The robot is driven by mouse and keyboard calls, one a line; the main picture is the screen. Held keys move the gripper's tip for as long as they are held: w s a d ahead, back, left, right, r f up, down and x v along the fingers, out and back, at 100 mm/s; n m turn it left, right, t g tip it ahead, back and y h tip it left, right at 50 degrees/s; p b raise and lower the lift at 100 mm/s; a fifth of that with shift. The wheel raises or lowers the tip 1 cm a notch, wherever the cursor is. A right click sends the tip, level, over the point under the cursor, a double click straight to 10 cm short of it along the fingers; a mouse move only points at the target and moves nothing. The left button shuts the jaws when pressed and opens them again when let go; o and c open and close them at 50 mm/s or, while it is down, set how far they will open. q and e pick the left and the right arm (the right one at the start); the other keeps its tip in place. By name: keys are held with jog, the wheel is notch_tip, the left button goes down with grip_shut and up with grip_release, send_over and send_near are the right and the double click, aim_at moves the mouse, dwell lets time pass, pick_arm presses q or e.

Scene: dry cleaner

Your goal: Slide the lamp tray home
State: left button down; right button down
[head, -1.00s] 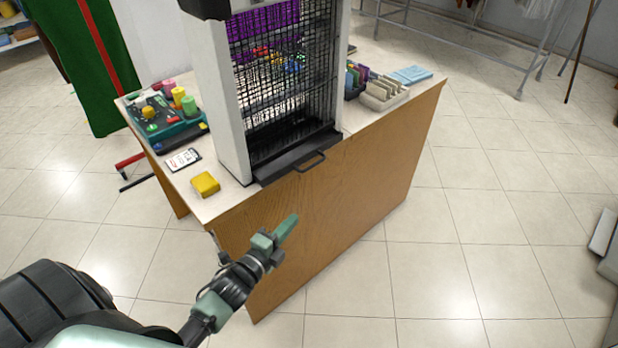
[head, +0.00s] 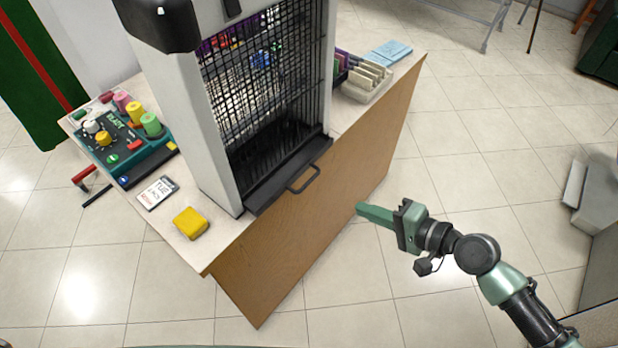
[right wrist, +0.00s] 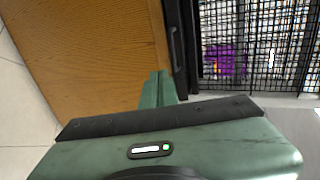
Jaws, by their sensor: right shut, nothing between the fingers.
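The lamp tray (head: 268,192) is a black slab with a bar handle (head: 304,181), low in the front of a pale cabinet with black wire mesh. It sticks out a little past the table edge. My right gripper (head: 361,209) is shut and empty, pointing left, apart from the handle and to its right in the head view. In the right wrist view the closed fingers (right wrist: 159,76) point toward the gap beside the tray (right wrist: 181,45), close to the handle (right wrist: 174,46) in the picture. The tray's inner part is hidden. My left gripper is out of view.
The cabinet (head: 190,110) stands on a wooden table (head: 310,230). A yellow block (head: 190,222), a card (head: 157,193) and a teal control box (head: 120,145) lie left of it. A rack (head: 367,84) and blue cloths (head: 390,51) lie right. Tiled floor in front is clear.

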jog(key=p, duration=0.1)
send_near(299, 176)
notch_tip(299, 176, down, 3)
jog(key=d, duration=0.1)
jog(key=a, duration=0.1)
jog(key=w+p, duration=0.1)
jog(key=a, duration=0.1)
jog(key=shift+w+a+r, duration=0.2)
jog(key=shift+a+r, duration=0.05)
jog(key=shift+a, duration=0.1)
jog(key=w+a, duration=0.2)
jog(key=a, duration=0.1)
jog(key=shift+w+a, duration=0.2)
jog(key=shift+w, duration=0.05)
jog(key=shift+s+r, duration=0.1)
